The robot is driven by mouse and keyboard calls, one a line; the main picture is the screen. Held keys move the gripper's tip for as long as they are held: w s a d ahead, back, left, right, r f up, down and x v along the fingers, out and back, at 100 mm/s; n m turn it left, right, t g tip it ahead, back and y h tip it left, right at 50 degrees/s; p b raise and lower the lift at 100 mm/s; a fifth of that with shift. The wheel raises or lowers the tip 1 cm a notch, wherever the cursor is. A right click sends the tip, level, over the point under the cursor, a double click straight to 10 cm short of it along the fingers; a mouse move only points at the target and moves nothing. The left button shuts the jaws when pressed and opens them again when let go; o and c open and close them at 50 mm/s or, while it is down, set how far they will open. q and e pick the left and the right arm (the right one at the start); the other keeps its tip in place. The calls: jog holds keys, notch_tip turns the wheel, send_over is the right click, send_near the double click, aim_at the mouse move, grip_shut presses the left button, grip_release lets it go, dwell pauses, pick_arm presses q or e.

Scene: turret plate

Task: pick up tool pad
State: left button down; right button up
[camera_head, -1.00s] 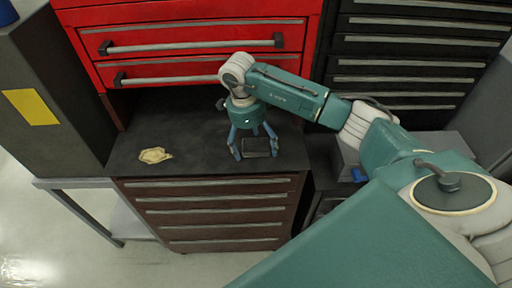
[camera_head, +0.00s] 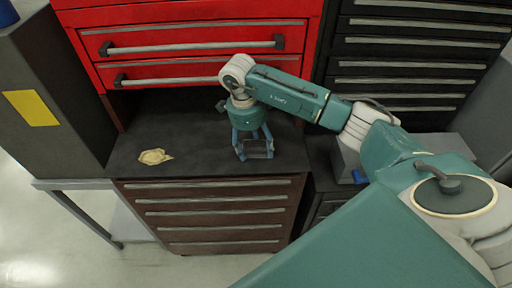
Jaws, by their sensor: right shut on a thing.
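My right gripper (camera_head: 255,150) points down over the dark top of the brown drawer cabinet (camera_head: 200,153), near its front right part. Its blue fingers are shut on a small dark pad (camera_head: 258,151), which I take to be the tool pad. The fingers cover the pad's sides. I cannot tell whether the pad touches the cabinet top. My left gripper is not in view.
A crumpled yellowish cloth (camera_head: 155,156) lies on the left of the cabinet top. Red drawers (camera_head: 195,45) rise behind, black drawers (camera_head: 415,50) stand at the right. A dark cabinet with a yellow label (camera_head: 31,108) stands at the left. A small blue thing (camera_head: 360,177) lies at the right.

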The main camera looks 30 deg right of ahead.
aim_at(258, 151)
jog(key=shift+r+p, duration=0.2)
jog(key=shift+p, duration=0.1)
jog(key=shift+r, duration=0.1)
jog(key=r+b, duration=0.2)
jog(key=r, duration=0.1)
jog(key=shift+s+a+b, duration=0.25)
jog(key=shift+s+b, duration=0.15)
jog(key=s+a+b, duration=0.1)
jog(key=s+a, duration=0.3)
jog(key=s, duration=0.3)
jog(key=s+a+b, duration=0.2)
jog(key=s+a, duration=0.3)
jog(key=s, duration=0.2)
jog(key=shift+s+r, duration=0.2)
jog(key=shift+s, duration=0.1)
jog(key=shift+w, duration=0.1)
